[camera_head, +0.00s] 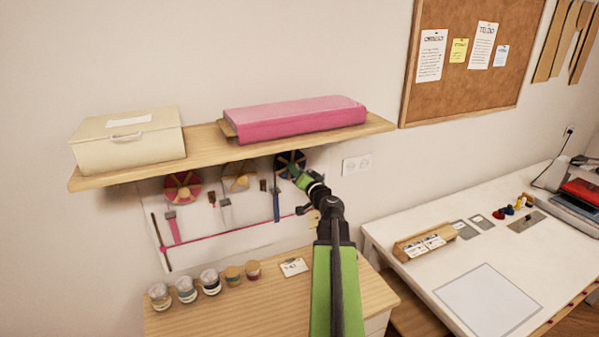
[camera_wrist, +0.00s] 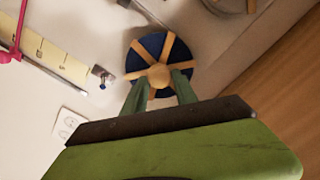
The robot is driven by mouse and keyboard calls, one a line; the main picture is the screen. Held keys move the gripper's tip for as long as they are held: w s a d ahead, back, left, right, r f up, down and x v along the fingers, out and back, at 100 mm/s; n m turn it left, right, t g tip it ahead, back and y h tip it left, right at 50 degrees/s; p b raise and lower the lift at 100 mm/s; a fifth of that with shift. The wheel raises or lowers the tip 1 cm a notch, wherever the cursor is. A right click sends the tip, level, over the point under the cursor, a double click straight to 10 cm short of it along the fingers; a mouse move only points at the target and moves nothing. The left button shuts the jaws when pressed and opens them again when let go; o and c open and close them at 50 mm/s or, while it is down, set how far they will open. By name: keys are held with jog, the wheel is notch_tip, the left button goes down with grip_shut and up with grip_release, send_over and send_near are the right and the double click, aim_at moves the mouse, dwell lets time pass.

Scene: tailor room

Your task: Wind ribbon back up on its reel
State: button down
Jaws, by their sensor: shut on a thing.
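A dark blue reel with tan spokes (camera_head: 288,160) hangs on the wall panel under the shelf; it also fills the middle of the wrist view (camera_wrist: 150,47). My gripper (camera_head: 300,178) is at this reel. In the wrist view my gripper's fingers (camera_wrist: 159,82) are shut on the reel's round tan hub (camera_wrist: 158,75). A blue ribbon (camera_head: 276,207) hangs below the reel. A pink-red reel (camera_head: 182,187) with a pink ribbon tail (camera_head: 175,230) is at the left, and a pale beige-grey reel (camera_head: 238,178) is between them.
A wooden shelf (camera_head: 205,143) overhangs the reels, bearing a cream box (camera_head: 128,145) and a pink fabric bolt (camera_head: 293,119). Several jars (camera_head: 209,281) stand on the wooden cabinet top below. A white outlet (camera_head: 356,165) is right of the reel. A white worktable (camera_head: 400,275) stands at right.

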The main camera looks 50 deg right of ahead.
jog(key=m, duration=2.8)
jog(key=shift+f+b, duration=0.3)
jog(key=shift+f, duration=0.05)
jog(key=shift+m, duration=0.3)
jog(key=c, duration=1)
grip_release()
jog(key=shift+a, duration=0.15)
